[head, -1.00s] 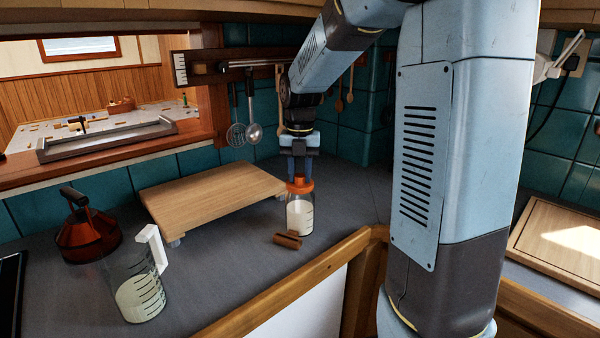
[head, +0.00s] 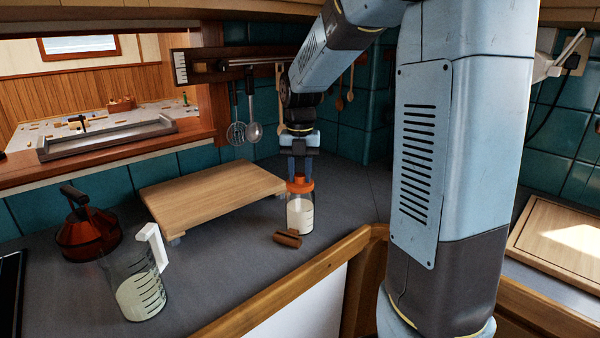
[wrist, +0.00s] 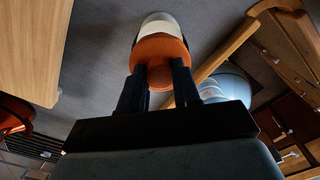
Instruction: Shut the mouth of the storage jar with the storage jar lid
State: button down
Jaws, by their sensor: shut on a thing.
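The storage jar (head: 300,215) is a clear jar with white contents and dark marks, standing upright on the grey counter. The orange storage jar lid (head: 300,186) is at the jar's mouth; whether it is fully seated I cannot tell. My gripper (head: 301,177) points down from above and is shut on the lid's knob. In the wrist view the lid (wrist: 160,50) shows as an orange disc with its knob between my gripper's fingers (wrist: 160,78). The jar (wrist: 160,22) shows beyond the lid, and the lid hides its mouth.
A small brown cylinder (head: 288,239) lies just in front of the jar. A raised wooden board (head: 212,192) stands to the left. A measuring jug (head: 140,285) and an orange-brown kettle-like vessel (head: 86,234) stand further left. The counter's wooden edge (head: 270,285) runs in front.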

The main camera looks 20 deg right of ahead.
jog(key=shift+f, duration=0.1)
dwell(0.5)
jog(key=m, duration=0.2)
jog(key=shift+m, duration=1.4)
jog(key=m, duration=0.2)
jog(key=shift+m, duration=1.4)
jog(key=shift+m, duration=2.5)
